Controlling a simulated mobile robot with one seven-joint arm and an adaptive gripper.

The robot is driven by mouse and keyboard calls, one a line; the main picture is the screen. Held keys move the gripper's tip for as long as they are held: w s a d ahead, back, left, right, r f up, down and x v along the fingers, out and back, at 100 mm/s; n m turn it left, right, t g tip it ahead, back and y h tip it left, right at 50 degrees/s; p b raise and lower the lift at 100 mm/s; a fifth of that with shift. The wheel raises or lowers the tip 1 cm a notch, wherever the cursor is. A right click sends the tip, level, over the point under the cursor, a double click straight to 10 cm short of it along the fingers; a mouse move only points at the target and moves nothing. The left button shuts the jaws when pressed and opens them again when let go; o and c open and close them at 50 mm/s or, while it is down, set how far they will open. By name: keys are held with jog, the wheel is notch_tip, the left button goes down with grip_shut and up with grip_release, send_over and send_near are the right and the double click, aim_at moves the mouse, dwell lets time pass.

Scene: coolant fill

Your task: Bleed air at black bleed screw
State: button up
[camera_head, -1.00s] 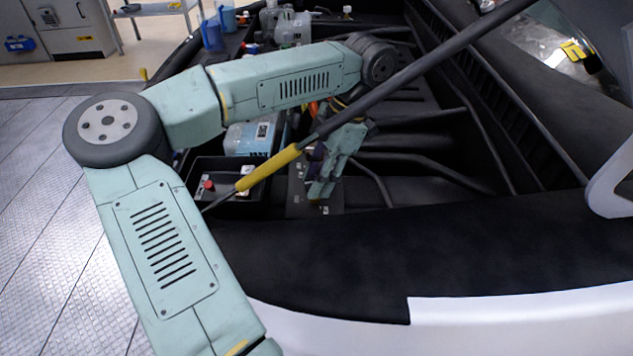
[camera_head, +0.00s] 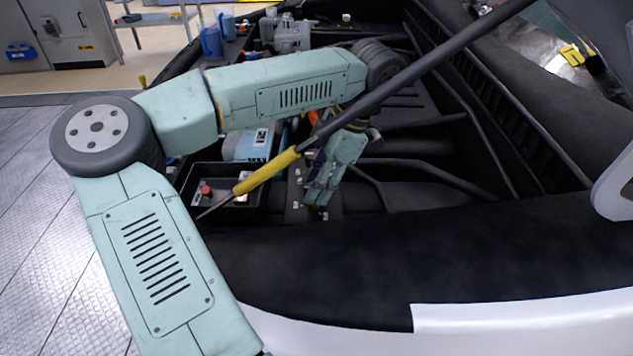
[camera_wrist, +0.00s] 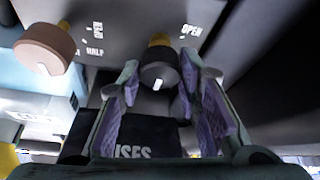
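In the wrist view, a black knob (camera_wrist: 158,71) on a yellowish stem, with a white mark on its face, matches the black bleed screw. It sits between the fingertips of my gripper (camera_wrist: 160,82). The purple-padded fingers are apart, one on each side of it. A narrow gap shows at the left finger; I cannot tell whether the right finger touches. In the head view, my gripper (camera_head: 320,200) points down over a dark panel in the engine bay. The black screw cannot be made out there.
A copper-brown knob (camera_wrist: 45,48) sits left of the black one, near "HALF" lettering; "OPEN" is printed at right. In the head view, a yellow-gripped prop rod (camera_head: 268,170) crosses in front of my arm. A black tray (camera_head: 240,208) with a red-topped item lies left.

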jog(key=o, duration=0.4)
jog(key=shift+r, duration=0.15)
jog(key=v, duration=1.1)
jog(key=shift+d+r, duration=0.3)
jog(key=shift+r, duration=0.05)
jog(key=shift+w, duration=0.1)
